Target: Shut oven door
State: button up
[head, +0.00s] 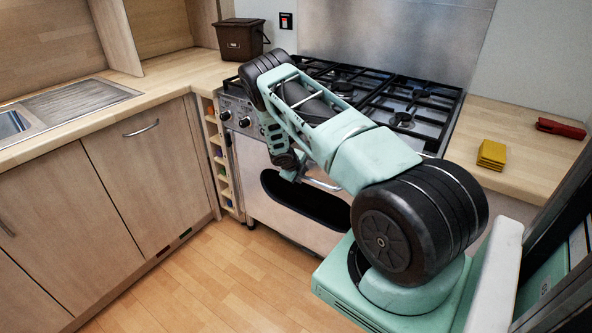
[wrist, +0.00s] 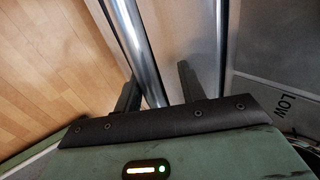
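The oven door (head: 258,182) is a pale panel with a dark oval window (head: 300,207) on the cooker's front. It looks near upright; I cannot tell whether it is fully shut or slightly ajar. Its metal bar handle (head: 322,184) runs across the top, partly hidden by my arm. My gripper (head: 290,173) is at the handle's left part. In the wrist view, the two dark fingers of my gripper (wrist: 158,84) stand apart, with the shiny handle bar (wrist: 138,45) passing between them. A gap shows on the right of the bar; contact on the left is unclear.
The range cooker (head: 228,103) has black hob grates (head: 418,92) on top. Wooden cabinets (head: 145,185) stand at left, with a narrow rack (head: 220,160) beside the cooker. A yellow item (head: 492,154) and a red item (head: 560,129) lie on the right counter. The wooden floor (head: 205,285) is clear.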

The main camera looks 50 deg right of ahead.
jog(key=v, duration=1.7)
jog(key=shift+a+r, duration=0.1)
jog(key=shift+r, duration=0.05)
jog(key=s+a+r+m+y, duration=0.1)
jog(key=a+r+m, duration=0.35)
jog(key=a, duration=0.45)
jog(key=s+a+r+m+t+y, duration=0.1)
jog(key=s+a+r+m+y, duration=0.3)
jog(key=a, duration=0.6)
jog(key=w+a+r+m+h, duration=0.1)
jog(key=a+r+m, duration=0.2)
jog(key=a+m, duration=0.45)
jog(key=s+a+r+m+y, duration=0.1)
jog(key=s+a+r+m, duration=0.2)
jog(key=s+a, duration=0.4)
jog(key=s+a+r+m+g+y, duration=0.1)
jog(key=s+a+r+m, duration=0.2)
jog(key=s, duration=0.7)
jog(key=s+a+r+m+y, duration=0.1)
jog(key=s+a+r+m, duration=0.2)
jog(key=s+a+m, duration=0.3)
jog(key=s+a, duration=0.2)
jog(key=a, duration=0.2)
jog(key=shift+s+a+m+y, duration=0.3)
jog(key=shift+s+a+y, duration=0.05)
jog(key=shift+s+y, duration=0.05)
jog(key=shift+r, duration=0.1)
